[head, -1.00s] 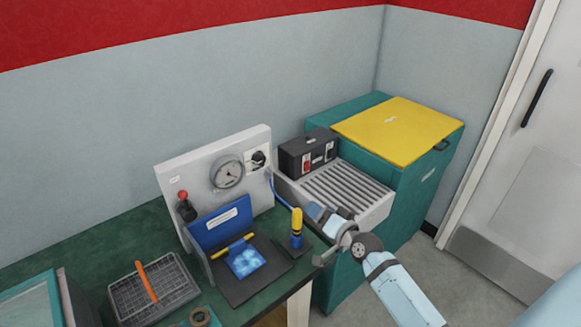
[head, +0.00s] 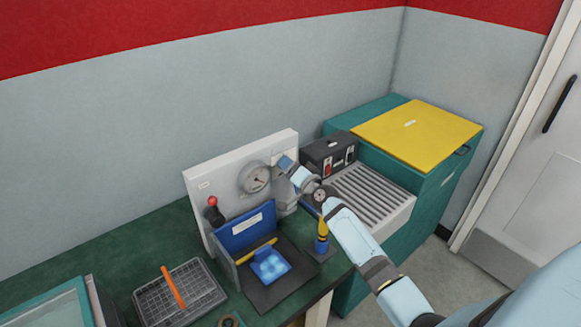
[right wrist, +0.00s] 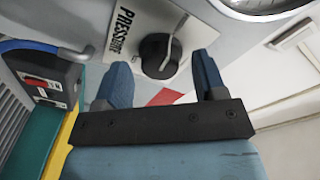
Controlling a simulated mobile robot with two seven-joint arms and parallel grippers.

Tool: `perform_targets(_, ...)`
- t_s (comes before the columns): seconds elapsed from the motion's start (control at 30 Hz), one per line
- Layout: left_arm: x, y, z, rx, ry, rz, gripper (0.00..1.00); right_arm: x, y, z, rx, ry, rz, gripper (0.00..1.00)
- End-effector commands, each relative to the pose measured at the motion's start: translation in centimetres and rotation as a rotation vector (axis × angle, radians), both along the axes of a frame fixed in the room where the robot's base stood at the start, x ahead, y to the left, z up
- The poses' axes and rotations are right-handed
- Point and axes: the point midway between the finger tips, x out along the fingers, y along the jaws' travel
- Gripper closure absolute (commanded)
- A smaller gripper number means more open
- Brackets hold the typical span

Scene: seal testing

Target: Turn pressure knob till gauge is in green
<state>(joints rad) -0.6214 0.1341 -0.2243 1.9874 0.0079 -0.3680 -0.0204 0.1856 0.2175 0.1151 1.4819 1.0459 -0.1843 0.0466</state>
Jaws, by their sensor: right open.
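The black pressure knob (right wrist: 158,55) with a pale pointer line sits on the panel beside a white label reading PRESSURE in the right wrist view. My right gripper (right wrist: 158,80) is open, with its two blue fingertips just short of the knob and to either side of it. In the head view my right gripper (head: 284,178) is at the right end of the white panel (head: 205,184) and hides the knob. The round gauge (head: 255,178) is just left of the gripper; its needle and any green zone are too small to read. My left gripper is not in view.
A red-knobbed lever (head: 213,203) is on the panel's left. Below stand a blue fixture (head: 243,225) and a yellow-topped tool (head: 322,231). A black switch box (head: 329,153) is right of the panel. A wire basket (head: 190,296) lies at the front left.

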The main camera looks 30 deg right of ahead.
Motion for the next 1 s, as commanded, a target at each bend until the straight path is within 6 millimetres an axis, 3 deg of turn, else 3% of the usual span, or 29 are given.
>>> perform_targets(0.33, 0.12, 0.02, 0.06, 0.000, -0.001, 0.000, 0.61, 0.41, 0.03, 0.02, 0.000, 0.000, 0.000, 0.35)
perform_targets(0.5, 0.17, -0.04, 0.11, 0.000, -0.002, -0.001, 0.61, 0.40, 0.04, 0.01, 0.000, 0.000, 0.000, 0.75)
perform_targets(0.57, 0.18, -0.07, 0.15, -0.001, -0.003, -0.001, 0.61, 0.39, 0.03, 0.00, 0.000, 0.000, 0.000, 0.85)
perform_targets(1.0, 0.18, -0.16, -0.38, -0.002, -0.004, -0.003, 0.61, 0.37, 0.01, -0.18, -0.091, -0.006, 0.001, 0.85)
